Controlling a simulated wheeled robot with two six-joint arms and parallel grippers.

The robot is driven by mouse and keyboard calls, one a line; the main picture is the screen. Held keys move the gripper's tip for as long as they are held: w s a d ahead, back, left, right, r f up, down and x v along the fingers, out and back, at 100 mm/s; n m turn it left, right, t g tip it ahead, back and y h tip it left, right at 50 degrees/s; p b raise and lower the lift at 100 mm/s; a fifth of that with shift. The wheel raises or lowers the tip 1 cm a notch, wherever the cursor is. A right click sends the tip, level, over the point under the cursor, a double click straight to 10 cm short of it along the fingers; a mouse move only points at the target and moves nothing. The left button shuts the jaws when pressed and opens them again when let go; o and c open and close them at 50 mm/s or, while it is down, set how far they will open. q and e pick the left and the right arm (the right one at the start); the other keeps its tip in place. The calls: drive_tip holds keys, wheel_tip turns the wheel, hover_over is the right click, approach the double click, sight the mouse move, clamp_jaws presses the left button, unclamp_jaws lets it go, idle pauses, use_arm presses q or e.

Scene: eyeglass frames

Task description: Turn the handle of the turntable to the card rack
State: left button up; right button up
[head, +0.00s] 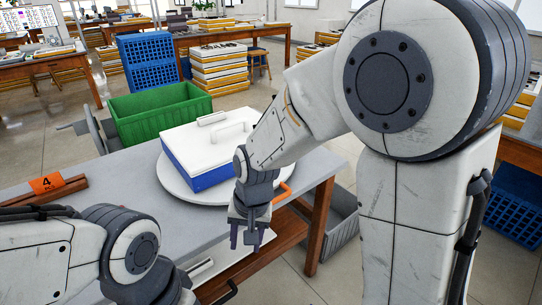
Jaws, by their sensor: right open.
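The round white turntable (270,185) lies on the grey worktable and carries a blue box with a white lid (205,140). An orange handle (284,193) sticks out from the turntable's right front edge, partly behind my right gripper. The card rack (42,194) is a brown wooden strip at the table's left, holding an orange card marked 4 (46,183). My right gripper (247,242) points down, open and empty, in front of the turntable and left of the orange handle. My left arm shows at the lower left, but its gripper is out of view.
A green crate (160,110) stands behind the worktable (110,190). Blue crates (148,62) and stacked trays (220,70) are farther back. A grey bin (340,222) is at the table's right. The tabletop between rack and turntable is clear.

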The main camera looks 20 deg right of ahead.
drive_tip(key=w+d+r+m+p, duration=0.5)
drive_tip(key=w+d+r+p, duration=0.2)
drive_tip(key=r+p, duration=0.15)
drive_tip(key=m+t+p, duration=0.1)
drive_tip(key=m+p, duration=0.4)
drive_tip(key=p, duration=0.2)
approach(279, 197)
use_arm(q)
wheel_tip(279, 197, up, 17)
drive_tip(key=b, duration=0.1)
use_arm(e)
drive_tip(key=shift+h, duration=0.3)
drive_tip(key=f, duration=0.2)
drive_tip(key=w+f, duration=0.1)
drive_tip(key=f, duration=0.2)
drive_tip(key=a+f, duration=0.1)
drive_tip(key=f, duration=0.2)
drive_tip(key=shift+w, duration=0.2)
clamp_jaws()
